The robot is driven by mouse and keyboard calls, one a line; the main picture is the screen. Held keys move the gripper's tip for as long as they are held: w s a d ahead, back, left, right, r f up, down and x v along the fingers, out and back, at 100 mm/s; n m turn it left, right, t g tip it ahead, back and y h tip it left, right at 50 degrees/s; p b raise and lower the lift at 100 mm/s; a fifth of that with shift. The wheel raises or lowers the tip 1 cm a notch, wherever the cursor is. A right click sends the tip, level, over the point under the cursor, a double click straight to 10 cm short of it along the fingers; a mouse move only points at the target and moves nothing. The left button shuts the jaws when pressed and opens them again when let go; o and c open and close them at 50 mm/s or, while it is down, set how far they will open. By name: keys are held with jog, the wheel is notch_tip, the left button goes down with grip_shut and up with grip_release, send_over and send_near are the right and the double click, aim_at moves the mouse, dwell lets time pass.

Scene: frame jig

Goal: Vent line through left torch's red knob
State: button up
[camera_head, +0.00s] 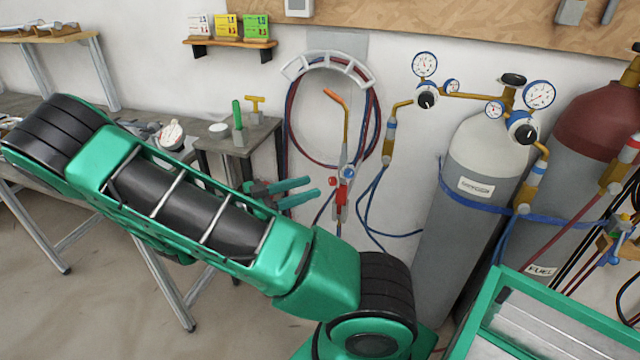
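The left torch (346,130) hangs upright against the wall, with an orange tip at its top and a brass tube. Its red knob (333,182) sits low on the valve body, at the left, with a blue knob (349,172) near it. My gripper (314,188) shows two green fingers pointing right, spread apart with nothing visible between them. The fingertips are just left of the red knob, with a small gap in the picture; depth is hard to tell. My arm hides the gripper's rear part.
A grey oxygen cylinder (476,215) with gauges and a dark red fuel cylinder (597,125) stand at the right. Hoses (375,200) hang around the torch. A small table (262,133) stands behind my arm. A green-framed cart (560,318) is at lower right.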

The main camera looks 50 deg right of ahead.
aim_at(330, 181)
jog(key=shift+x, duration=2.75)
jog(key=c, duration=1)
jog(key=shift+d, duration=0.15)
